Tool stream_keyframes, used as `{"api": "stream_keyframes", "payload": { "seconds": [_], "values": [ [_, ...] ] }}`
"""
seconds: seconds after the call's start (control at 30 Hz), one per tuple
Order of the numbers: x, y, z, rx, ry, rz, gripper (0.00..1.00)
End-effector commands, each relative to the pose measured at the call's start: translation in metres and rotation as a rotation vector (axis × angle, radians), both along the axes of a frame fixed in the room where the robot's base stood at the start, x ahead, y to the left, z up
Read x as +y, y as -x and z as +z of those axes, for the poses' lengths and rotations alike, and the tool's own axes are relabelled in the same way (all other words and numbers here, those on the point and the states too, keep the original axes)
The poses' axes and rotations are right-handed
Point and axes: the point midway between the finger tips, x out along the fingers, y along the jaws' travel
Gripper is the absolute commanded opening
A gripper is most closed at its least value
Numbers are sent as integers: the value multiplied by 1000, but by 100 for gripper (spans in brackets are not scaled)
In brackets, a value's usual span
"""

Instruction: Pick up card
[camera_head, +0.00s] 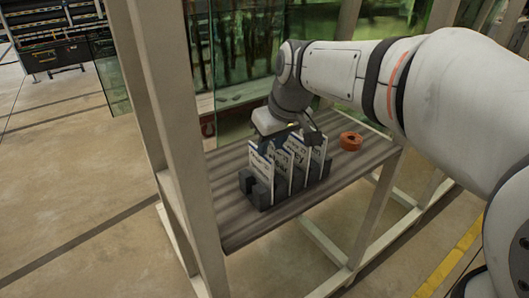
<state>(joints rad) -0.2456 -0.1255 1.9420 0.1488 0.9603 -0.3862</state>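Several white cards with dark print stand upright, leaning a little, in a dark grey slotted holder (262,196) on the shelf. The front-left card (261,166) and a card to its right (298,152) show most clearly. My gripper (290,138) is at the end of my arm, pointing down just behind and above the cards. Its fingers are mostly hidden by the cards, so I cannot tell whether it touches or holds one.
The striped grey shelf (240,233) sits in a pale frame with an upright post (172,130) at its left. An orange-red round object (351,141) lies right of the holder. Glass panels (235,45) stand behind. The shelf's front left is clear.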

Motion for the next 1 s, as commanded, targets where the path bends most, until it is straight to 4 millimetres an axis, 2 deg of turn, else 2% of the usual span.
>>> {"api": "stream_keyframes", "payload": {
  "seconds": [0.37,0.6,0.93,1.0],
  "values": [
    [17,-17,-32,0,0,25,31],
    [28,-27,-64,-1,-1,24,31],
    [29,-29,-71,-4,-1,23,31],
    [29,-29,-70,-4,-1,23,25]
  ]
}}
